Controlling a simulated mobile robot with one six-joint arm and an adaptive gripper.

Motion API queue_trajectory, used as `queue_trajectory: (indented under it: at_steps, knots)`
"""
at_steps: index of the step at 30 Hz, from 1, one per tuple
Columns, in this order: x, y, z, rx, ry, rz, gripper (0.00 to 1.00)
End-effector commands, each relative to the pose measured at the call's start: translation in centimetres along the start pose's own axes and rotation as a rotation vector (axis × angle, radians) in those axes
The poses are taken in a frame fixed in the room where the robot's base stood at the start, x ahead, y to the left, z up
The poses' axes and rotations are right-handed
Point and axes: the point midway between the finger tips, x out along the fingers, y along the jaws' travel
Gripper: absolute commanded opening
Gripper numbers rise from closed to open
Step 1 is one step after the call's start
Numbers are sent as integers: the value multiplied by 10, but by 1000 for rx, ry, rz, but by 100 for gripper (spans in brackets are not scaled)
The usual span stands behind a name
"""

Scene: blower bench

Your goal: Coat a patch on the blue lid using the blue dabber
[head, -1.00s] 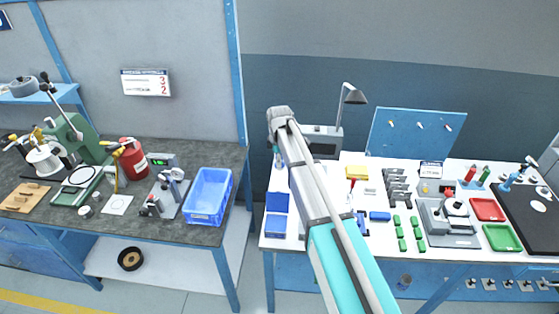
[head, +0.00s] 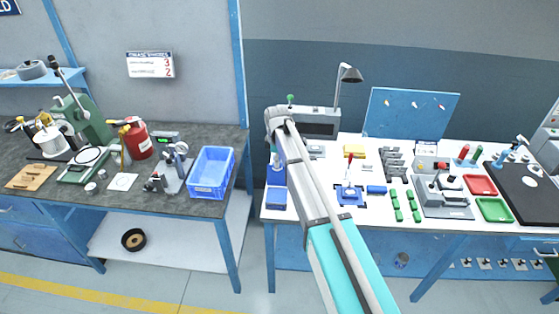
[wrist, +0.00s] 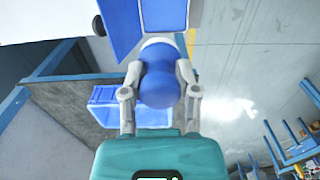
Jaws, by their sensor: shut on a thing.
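My gripper (wrist: 158,100) is shut on the blue dabber (wrist: 158,85), whose rounded blue body fills the space between the fingers in the wrist view. A white part (wrist: 158,42) shows at its far end, close to blue panels; I cannot tell whether it touches them. The blue lid (wrist: 165,12) seems to be the panel beside a blue box (wrist: 120,25).
A red-handled tool on a blue base (head: 350,196) stands right of my arm, beside a blue block (head: 376,189) and several green blocks (head: 396,205). A lamp (head: 350,74) rises behind. A blue crate (head: 209,173) sits on the dark bench to the left.

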Motion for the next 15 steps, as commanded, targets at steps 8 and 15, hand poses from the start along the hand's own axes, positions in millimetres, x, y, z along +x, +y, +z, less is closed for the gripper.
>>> queue_trajectory:
  at_steps: [8, 15]
  knots:
    - [40, 0, -1, 0, 0, 0, 2]
    - [68, 0, -2, 0, 0, -1, 2]
